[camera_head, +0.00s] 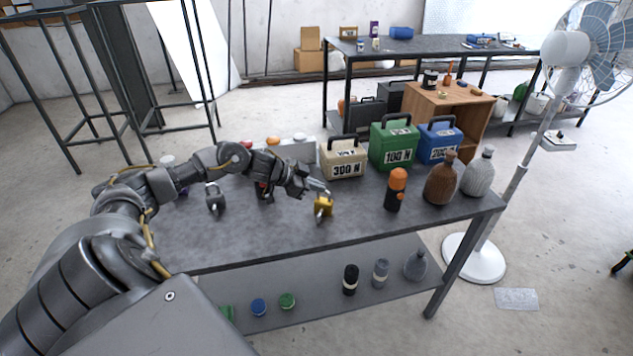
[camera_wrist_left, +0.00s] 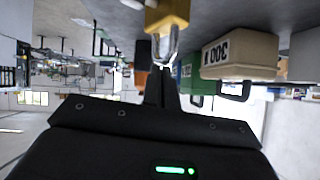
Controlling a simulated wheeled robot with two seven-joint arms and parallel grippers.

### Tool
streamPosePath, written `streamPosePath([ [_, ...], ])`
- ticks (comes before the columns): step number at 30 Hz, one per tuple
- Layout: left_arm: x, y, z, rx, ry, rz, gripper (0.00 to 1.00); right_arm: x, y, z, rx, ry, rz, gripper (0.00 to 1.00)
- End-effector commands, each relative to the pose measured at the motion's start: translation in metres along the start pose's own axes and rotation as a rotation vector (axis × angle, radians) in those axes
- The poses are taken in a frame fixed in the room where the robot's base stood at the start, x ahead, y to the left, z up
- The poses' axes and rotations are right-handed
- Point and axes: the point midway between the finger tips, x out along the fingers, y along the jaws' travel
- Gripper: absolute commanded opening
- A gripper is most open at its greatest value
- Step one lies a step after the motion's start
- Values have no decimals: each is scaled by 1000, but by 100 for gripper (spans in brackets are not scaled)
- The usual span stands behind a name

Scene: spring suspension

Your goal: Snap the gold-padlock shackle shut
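The gold padlock (camera_head: 323,207) stands on the dark workbench top, near its middle. In the left wrist view its gold body (camera_wrist_left: 168,12) is at the top edge, with the silver shackle (camera_wrist_left: 166,45) pointing toward my fingers. My left gripper (camera_head: 318,186) is just above the padlock, with its fingertips at the curved end of the shackle. In the wrist view the left fingers (camera_wrist_left: 161,78) are together as one narrow dark shape. I cannot tell whether they touch the shackle or how far it sits in the body. My right gripper is not in view.
A grey padlock (camera_head: 215,199) stands left on the workbench (camera_head: 270,235). Behind are a cream 300 N weight (camera_head: 343,158), a green 100 N weight (camera_head: 393,146) and a blue weight (camera_head: 439,142). An orange-topped black bottle (camera_head: 396,189) and two flasks stand to the right.

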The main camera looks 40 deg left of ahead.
Motion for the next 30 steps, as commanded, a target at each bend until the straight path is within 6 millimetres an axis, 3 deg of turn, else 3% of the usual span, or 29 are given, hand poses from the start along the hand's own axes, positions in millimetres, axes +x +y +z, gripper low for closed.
streamPosePath([
  [8, -3, 2, -2, -2, -9, 6, 0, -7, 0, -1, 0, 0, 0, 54],
  [17, -25, 1, -40, 6, -1, 10, 0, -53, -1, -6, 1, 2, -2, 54],
  [21, -46, 2, -29, 12, -6, 8, 0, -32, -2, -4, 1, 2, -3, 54],
  [30, -99, 2, -31, 11, -10, 10, 0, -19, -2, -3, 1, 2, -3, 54],
])
